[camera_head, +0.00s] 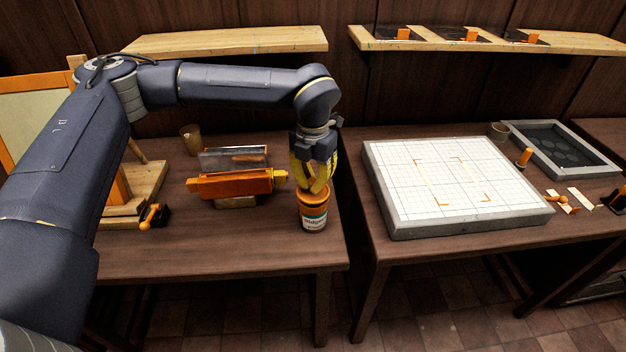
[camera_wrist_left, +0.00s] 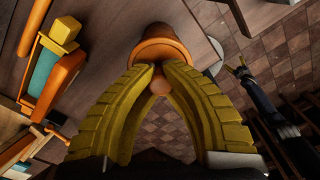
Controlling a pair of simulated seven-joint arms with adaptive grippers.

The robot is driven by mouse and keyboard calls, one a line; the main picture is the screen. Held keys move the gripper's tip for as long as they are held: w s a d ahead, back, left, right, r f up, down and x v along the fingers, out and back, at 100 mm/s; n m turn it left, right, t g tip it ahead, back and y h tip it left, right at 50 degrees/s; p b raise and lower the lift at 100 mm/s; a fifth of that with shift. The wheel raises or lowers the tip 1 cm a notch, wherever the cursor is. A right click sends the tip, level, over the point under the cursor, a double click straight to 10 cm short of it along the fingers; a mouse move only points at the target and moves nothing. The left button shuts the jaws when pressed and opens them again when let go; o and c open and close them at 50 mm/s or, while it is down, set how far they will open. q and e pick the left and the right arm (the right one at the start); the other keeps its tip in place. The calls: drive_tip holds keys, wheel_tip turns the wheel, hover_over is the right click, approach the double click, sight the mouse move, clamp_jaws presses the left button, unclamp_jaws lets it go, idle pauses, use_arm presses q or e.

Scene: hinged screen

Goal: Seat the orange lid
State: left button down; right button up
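The orange lid (camera_head: 313,194) is at the jar's mouth, under my left gripper (camera_head: 316,186). In the left wrist view the lid (camera_wrist_left: 163,45) has a round knob, and the yellow fingers of my left gripper (camera_wrist_left: 160,72) close around that knob. I cannot tell whether the lid is fully down on the jar. My right gripper (camera_wrist_left: 239,69) shows small and far off in the left wrist view; its opening is unclear.
An orange clamp-like fixture (camera_head: 232,184) with a clear panel stands left of the jar. A brown cup (camera_head: 191,139) is behind it. A gap separates this table from the right table, which bears a white gridded board (camera_head: 450,185) and a dark tray (camera_head: 565,150).

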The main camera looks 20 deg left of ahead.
use_arm(q)
drive_tip(key=shift+f, duration=0.8)
idle(0.8)
drive_tip(key=c, duration=1.5)
unclamp_jaws()
wheel_tip(320, 180, up, 12)
drive_tip(key=shift+s, duration=0.1)
